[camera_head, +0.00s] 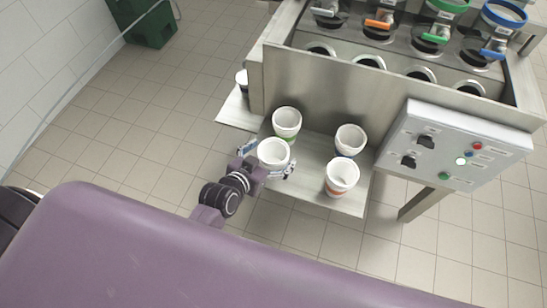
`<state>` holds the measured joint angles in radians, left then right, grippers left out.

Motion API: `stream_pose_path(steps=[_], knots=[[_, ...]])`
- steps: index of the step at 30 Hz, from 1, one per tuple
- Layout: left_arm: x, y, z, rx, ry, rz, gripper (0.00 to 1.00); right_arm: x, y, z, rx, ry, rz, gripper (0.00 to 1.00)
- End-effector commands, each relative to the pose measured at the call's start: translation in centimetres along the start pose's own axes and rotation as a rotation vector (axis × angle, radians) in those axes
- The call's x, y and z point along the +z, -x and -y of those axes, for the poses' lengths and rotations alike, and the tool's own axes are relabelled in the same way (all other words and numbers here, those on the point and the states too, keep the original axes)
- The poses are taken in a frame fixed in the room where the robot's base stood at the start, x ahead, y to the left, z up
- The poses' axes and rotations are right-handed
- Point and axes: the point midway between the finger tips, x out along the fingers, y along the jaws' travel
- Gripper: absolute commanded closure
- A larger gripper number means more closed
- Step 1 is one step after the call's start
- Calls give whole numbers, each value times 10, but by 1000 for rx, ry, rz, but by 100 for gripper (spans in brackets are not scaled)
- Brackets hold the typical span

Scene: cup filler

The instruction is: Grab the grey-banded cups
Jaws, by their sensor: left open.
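A white cup (273,151) stands at the front left of the metal shelf (312,192). My left gripper (266,161) is open, with one finger on each side of this cup; its band is hidden, so I cannot tell the colour. Behind it stands a white cup with a green band (287,122). To the right are a white cup with a blue band (350,138) and, in front of that, one with an orange band (341,176). Another white cup (242,79), partly hidden and dark below, stands on a side ledge. My right gripper is not in view.
The filler machine (365,95) rises behind the shelf, with coloured valves above round openings. A control box (455,145) with knobs and buttons juts out at right. A green bin (145,22) stands far left. Tiled floor at left is clear.

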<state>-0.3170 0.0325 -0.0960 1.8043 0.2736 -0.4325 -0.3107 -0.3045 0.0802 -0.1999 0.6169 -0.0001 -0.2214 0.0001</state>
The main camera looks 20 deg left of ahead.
Motion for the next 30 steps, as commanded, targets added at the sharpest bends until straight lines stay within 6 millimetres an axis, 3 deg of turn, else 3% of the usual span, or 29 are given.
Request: stream_pose_path(steps=[10, 21, 30], knots=[[0, -9, 0, 0, 0, 0, 12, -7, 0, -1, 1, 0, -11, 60], [1, -9, 0, 0, -1, 1, 52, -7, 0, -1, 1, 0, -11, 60], [-2, -8, 0, 0, 0, -1, 53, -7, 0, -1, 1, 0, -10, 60]])
